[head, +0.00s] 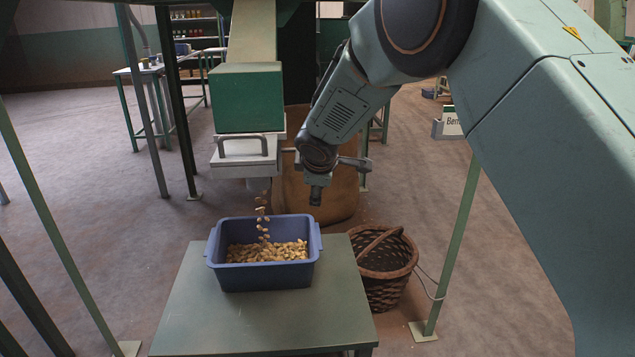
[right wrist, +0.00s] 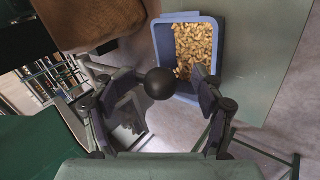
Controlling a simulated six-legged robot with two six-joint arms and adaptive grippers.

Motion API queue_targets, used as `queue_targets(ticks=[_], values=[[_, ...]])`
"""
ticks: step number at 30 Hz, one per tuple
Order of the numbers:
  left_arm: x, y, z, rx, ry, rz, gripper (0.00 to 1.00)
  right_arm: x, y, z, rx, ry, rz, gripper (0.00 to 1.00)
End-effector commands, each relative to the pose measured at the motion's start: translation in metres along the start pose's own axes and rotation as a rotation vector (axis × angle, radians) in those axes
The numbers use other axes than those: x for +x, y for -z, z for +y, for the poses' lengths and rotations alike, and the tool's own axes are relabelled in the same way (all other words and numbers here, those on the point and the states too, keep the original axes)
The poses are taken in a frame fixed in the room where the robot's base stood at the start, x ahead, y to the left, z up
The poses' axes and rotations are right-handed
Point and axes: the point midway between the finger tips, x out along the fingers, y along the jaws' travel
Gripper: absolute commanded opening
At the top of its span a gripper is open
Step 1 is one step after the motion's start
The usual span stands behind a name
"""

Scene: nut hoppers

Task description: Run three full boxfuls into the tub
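A blue tub (head: 262,276) stands on a green table and holds a layer of tan nuts (head: 268,251). A thin stream of nuts (head: 263,222) falls into it from the spout under the hopper. The hopper's green box (head: 248,97) sits above a pale grey housing (head: 247,152) with a handle at its front. My right gripper (head: 317,188) is right of the housing, above and behind the tub. In the right wrist view its fingers (right wrist: 150,82) are spread, with a dark round knob (right wrist: 159,84) between them and visible gaps at the sides. My left gripper is out of view.
The green table (head: 270,318) has bare room in front of the tub. A wicker basket (head: 387,280) stands on the floor right of it. A brown sack (head: 340,192) is behind. Green posts (head: 455,240) stand on both sides.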

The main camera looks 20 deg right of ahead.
Motion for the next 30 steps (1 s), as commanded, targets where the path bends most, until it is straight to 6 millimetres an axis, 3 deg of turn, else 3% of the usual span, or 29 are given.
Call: queue_targets(ticks=[1, 18, 23, 30], values=[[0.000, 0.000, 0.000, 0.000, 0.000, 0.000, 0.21, 0.004, -0.004, -0.009, -0.002, 0.016, -0.010, 0.54], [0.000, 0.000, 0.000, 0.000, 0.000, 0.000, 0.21, 0.000, -0.003, -0.008, -0.002, 0.016, -0.010, 0.54], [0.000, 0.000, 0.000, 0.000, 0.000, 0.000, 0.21, -0.021, -0.002, -0.006, -0.003, 0.010, -0.008, 0.54], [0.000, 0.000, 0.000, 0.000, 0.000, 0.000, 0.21, -0.070, -0.001, -0.002, -0.002, 0.003, -0.004, 0.54]])
